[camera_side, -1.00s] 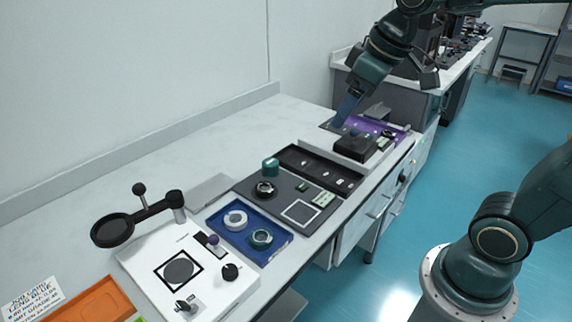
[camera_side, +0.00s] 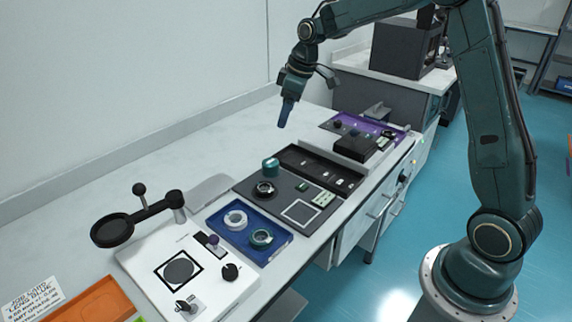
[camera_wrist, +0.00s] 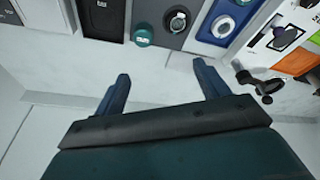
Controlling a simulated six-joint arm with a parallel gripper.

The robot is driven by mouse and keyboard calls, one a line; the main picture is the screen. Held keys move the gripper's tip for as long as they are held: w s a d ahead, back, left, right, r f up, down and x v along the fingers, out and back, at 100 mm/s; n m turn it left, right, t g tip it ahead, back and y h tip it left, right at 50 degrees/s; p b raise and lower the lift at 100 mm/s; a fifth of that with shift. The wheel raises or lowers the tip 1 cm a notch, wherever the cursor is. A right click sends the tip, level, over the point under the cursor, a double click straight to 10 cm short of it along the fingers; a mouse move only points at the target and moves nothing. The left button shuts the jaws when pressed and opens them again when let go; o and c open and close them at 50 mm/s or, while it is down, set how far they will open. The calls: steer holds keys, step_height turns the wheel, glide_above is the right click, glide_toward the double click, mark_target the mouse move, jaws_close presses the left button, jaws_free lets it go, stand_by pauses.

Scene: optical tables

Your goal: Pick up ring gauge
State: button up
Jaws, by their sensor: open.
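Several ring-shaped parts lie on the bench, and I cannot tell for sure which is the ring gauge. A dark ring (camera_side: 258,190) lies on the grey board (camera_side: 250,200), beside a green cylinder (camera_side: 271,168). A white ring (camera_side: 229,219) and a green ring (camera_side: 253,240) lie in the blue tray (camera_side: 232,239). My gripper (camera_side: 285,118) is open and empty, high above the bench and behind the grey board. In the wrist view its two fingers (camera_wrist: 161,75) are spread apart, with the dark ring (camera_wrist: 177,21) and the green cylinder (camera_wrist: 142,36) beyond them.
A white plate (camera_side: 207,284) with knobs and a magnifier (camera_side: 112,231) on an arm stand at the left. An orange tray (camera_side: 98,301) is at the near left. A black tray (camera_side: 300,160) and a purple board (camera_side: 338,121) lie farther right. The bench along the wall is clear.

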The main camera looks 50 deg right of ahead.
steer(key=n, duration=0.1)
glide_toward(271, 161)
step_height(271, 161, up, 3)
steer(key=d, duration=0.1)
steer(key=shift+s+y, duration=0.25)
steer(key=shift+y, duration=0.05)
steer(key=shift+x, duration=4.25)
steer(key=shift+s+f, duration=0.1)
steer(key=shift+s, duration=0.05)
steer(key=shift+x, duration=2.5)
steer(key=c, duration=1.2)
